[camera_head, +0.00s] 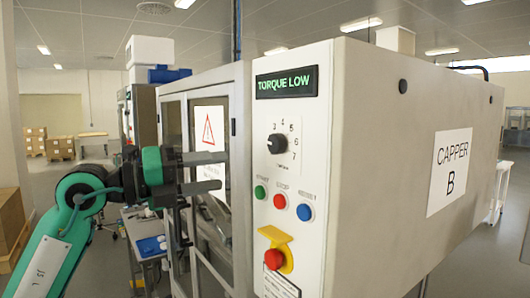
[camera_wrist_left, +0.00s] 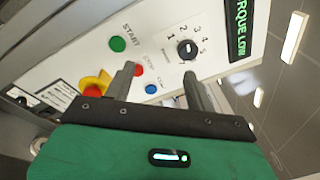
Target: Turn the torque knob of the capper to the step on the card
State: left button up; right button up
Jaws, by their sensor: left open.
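The torque knob (camera_head: 277,143) is a round black knob on the capper's white front panel, with numbers around it. It also shows in the left wrist view (camera_wrist_left: 187,49), where a small pale mark is on it; I cannot tell surely which number it points to. The display (camera_head: 286,82) above reads TORQUE LOW. My left gripper (camera_head: 224,171) is open and empty, left of the panel and a little below knob height. In the left wrist view its fingers (camera_wrist_left: 158,72) are apart from the knob. No card with a readable step shows. My right gripper is not in view.
Below the knob are a green button (camera_head: 260,192), a red button (camera_head: 280,201) and a blue button (camera_head: 305,212). A red emergency button (camera_head: 274,259) with a yellow shroud sits lower. A glass door with a warning sign (camera_head: 209,128) stands behind my gripper.

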aim_at(273, 144)
pick_arm(q)
jog(key=s+r+m+t+y, duration=0.1)
jog(key=s+r+t+y, duration=0.15)
jog(key=s+r, duration=0.35)
jog(key=shift+h, duration=0.25)
jog(key=p+x, duration=0.1)
jog(key=x, duration=0.2)
jog(key=p+x, duration=0.2)
jog(key=x, duration=0.2)
jog(key=f+p+x, duration=0.1)
jog(key=p+x, duration=0.1)
jog(key=x, duration=0.2)
jog(key=shift+w+d, duration=0.15)
jog(key=shift+d, duration=0.05)
jog(key=shift+w+d+p, duration=0.35)
jog(key=shift+d+p, duration=0.1)
jog(key=shift+d, duration=0.05)
jog(key=shift+f, duration=0.1)
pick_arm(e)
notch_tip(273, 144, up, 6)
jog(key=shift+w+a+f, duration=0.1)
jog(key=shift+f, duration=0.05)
pick_arm(q)
jog(key=shift+c, duration=0.5)
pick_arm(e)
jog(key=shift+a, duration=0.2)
